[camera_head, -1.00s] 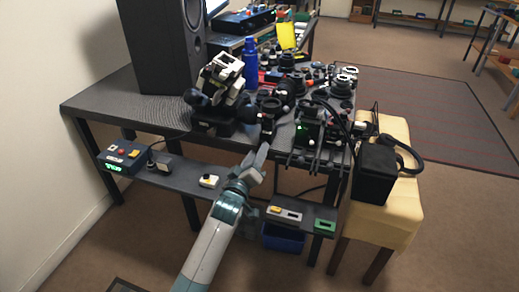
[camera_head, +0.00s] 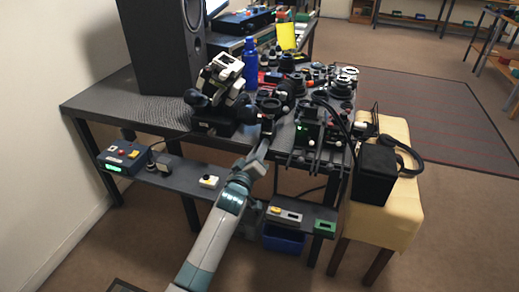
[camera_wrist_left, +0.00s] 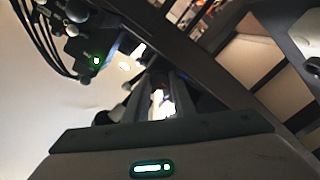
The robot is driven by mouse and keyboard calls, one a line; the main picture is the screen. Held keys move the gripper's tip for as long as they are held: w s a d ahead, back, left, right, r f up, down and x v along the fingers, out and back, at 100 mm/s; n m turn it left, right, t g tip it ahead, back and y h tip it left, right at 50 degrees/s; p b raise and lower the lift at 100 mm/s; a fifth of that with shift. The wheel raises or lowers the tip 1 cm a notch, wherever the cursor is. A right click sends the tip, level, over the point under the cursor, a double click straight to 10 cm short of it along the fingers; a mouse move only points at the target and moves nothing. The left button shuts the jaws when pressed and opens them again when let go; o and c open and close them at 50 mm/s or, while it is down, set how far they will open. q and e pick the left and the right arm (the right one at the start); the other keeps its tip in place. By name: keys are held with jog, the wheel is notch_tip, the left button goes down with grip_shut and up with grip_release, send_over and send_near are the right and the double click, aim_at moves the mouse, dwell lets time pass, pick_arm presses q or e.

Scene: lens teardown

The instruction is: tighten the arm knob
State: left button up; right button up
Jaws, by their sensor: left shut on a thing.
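My left gripper (camera_head: 263,146) reaches up from below to the front edge of the table, under a dark upright holder (camera_head: 267,124). Its jaws are shut on a small part, which I take to be the arm knob; in the head view the fingers hide it. In the left wrist view the two fingers of the gripper (camera_wrist_left: 157,100) point away from the camera, with a small bright piece between them. Its exact shape is too blurred to tell. My right gripper is in neither view.
The table (camera_head: 150,110) carries a black speaker (camera_head: 160,45), a black-and-white device (camera_head: 220,85), a blue bottle (camera_head: 250,62) and many lens parts. A low shelf (camera_head: 180,178) with switch boxes runs below. A yellow-covered stool (camera_head: 398,215) with a black box stands at right.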

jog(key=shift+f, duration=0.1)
pick_arm(q)
jog(key=m+p, duration=0.4)
jog(key=m, duration=1.4)
jog(key=shift+d, duration=0.15)
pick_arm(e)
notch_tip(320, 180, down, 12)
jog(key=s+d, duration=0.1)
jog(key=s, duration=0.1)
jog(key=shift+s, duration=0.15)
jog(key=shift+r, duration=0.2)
pick_arm(q)
jog(key=o, duration=1.1)
jog(key=shift+c, duration=0.2)
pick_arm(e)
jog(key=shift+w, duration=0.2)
